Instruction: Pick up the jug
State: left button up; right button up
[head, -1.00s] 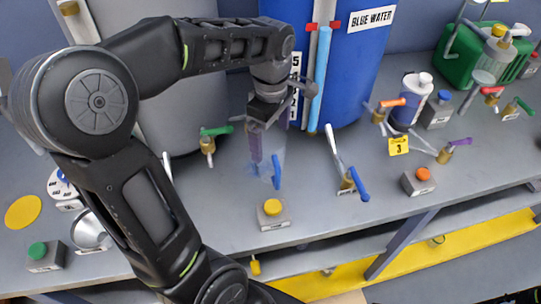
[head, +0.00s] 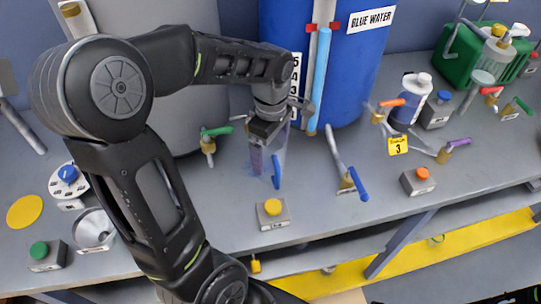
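The jug (head: 267,163) appears to be the clear, faintly bluish vessel standing on the grey bench in front of the blue drum. A blue lever or handle (head: 277,172) shows at its right side. My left gripper (head: 268,132) points down over the jug's top, and its dark body hides the rim. Its fingers overlap the clear wall, so I cannot tell whether they grip it. My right gripper is not in view.
Behind stand a blue drum (head: 353,70) and a grey drum (head: 180,110). A funnel (head: 93,229) and dial (head: 68,180) stand left.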

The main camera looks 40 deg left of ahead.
pick_arm(q)
jog(key=c, duration=1.4)
jog(key=shift+r, duration=0.1)
jog(key=shift+c, duration=0.2)
notch_tip(320, 180, up, 10)
jog(key=shift+f, duration=0.1)
